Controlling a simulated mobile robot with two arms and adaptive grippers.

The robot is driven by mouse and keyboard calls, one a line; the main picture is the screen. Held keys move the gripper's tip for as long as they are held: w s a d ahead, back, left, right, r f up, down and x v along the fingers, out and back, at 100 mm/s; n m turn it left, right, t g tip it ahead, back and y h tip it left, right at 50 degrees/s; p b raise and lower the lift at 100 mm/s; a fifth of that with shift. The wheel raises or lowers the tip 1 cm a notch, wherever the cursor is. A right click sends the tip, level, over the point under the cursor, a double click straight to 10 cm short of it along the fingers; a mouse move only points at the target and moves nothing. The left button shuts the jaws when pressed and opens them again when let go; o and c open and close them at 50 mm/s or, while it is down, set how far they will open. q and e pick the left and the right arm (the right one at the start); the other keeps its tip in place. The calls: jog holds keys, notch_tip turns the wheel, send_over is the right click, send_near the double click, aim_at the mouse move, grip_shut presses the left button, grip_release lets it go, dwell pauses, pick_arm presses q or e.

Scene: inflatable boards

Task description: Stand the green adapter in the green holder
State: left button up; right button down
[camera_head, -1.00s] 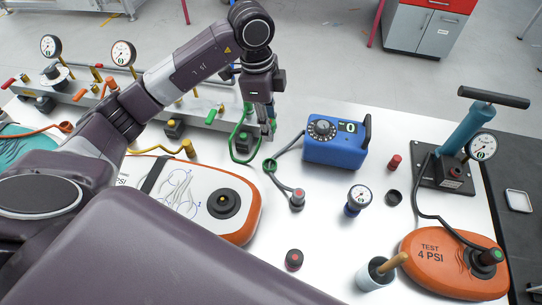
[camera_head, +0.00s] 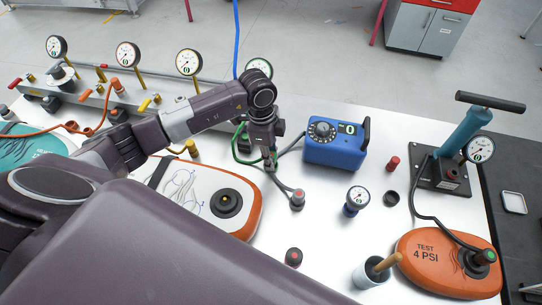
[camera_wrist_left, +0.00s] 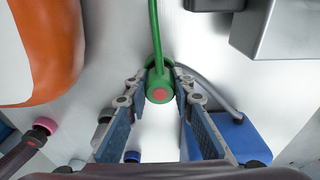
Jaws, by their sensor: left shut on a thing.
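The green adapter (camera_wrist_left: 157,83) is a short green cylinder with a reddish end, and a green hose runs from it. In the left wrist view it sits between the tips of my left gripper (camera_wrist_left: 160,92), which is shut on it. In the head view my left gripper (camera_head: 270,163) is low over the white table and mostly hides the adapter. I cannot tell whether the adapter touches the table. The green holder (camera_head: 245,143), a small dark block with green on it, stands by the manifold, left of the gripper and partly behind the hose. My right gripper is not in view.
A blue pump box (camera_head: 336,148) stands right of the gripper. An orange-edged board (camera_head: 250,225) lies in front. The metal manifold (camera_head: 100,105) with gauges is behind left.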

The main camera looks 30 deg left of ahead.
pick_arm(q)
jog(key=shift+f, duration=0.15)
jog(key=o, duration=1)
jog(key=shift+o, duration=0.4)
jog(key=shift+r, duration=0.35)
jog(key=r+b, duration=0.1)
jog(key=r, duration=0.2)
jog(key=a+r+b, duration=0.1)
jog(key=r, duration=0.3)
jog(key=r+b, duration=0.1)
jog(key=r, duration=0.2)
jog(key=shift+s+a+r, duration=0.1)
jog(key=shift+a+r, duration=0.05)
jog(key=shift+r, duration=0.65)
